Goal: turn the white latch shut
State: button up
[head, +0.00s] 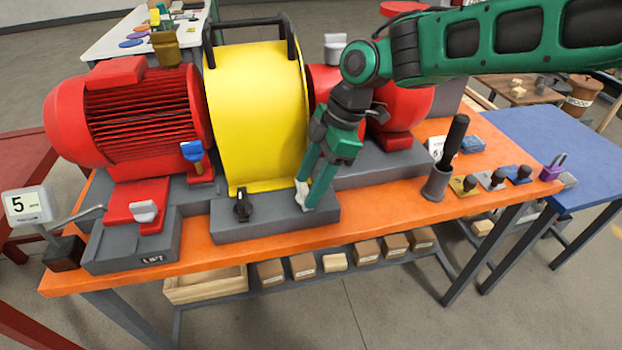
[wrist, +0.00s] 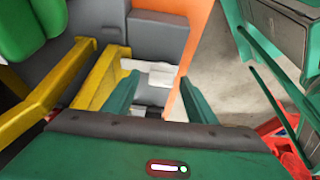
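The white latch (head: 301,194) is on the grey base at the right foot of the yellow guard (head: 258,110). In the head view it is partly hidden by my gripper (head: 308,200), which points down right at it. In the wrist view the white latch (wrist: 160,75) lies between and just beyond the fingertips of my gripper (wrist: 159,78). The fingers are apart, with gaps showing beside the latch. I cannot tell whether either finger touches it. A black latch (head: 242,206) stands upright on the same base, to the left.
A red motor (head: 130,115) stands left of the guard. A blue-topped handle (head: 193,152) and a white knob (head: 144,211) are nearby. Right along the orange bench (head: 400,212) are a black-handled tool in a grey cup (head: 437,184) and several small knobbed blocks.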

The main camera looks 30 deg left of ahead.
jog(key=v, duration=1.1)
jog(key=shift+w+f, duration=0.1)
jog(key=w+d+m+t+h, duration=0.1)
jog(key=w+d+m, duration=0.3)
jog(key=d, duration=0.8)
jog(key=w+d+f+m+t, duration=0.1)
jog(key=d+m, duration=0.5)
jog(key=d, duration=0.6)
jog(key=w+d+m+t+h, duration=0.1)
jog(key=w+d+m, duration=0.3)
jog(key=d, duration=0.8)
jog(key=s+d+f+m, duration=0.1)
jog(key=s+d+m, duration=0.3)
jog(key=d, duration=0.2)
jog(key=s+d+f+m+h, duration=0.1)
jog(key=s+d+m, duration=0.2)
jog(key=d, duration=0.4)
jog(key=s+d+m, duration=0.4)
jog(key=d, duration=0.2)
jog(key=s+d+f+m, duration=0.2)
jog(key=s+d+m, duration=0.2)
jog(key=s, duration=0.2)
jog(key=s+d+f+m, duration=0.3)
jog(key=s+d+m, duration=0.1)
jog(key=s, duration=0.3)
jog(key=shift+s+d, duration=0.2)
jog(key=shift+d, duration=0.15)
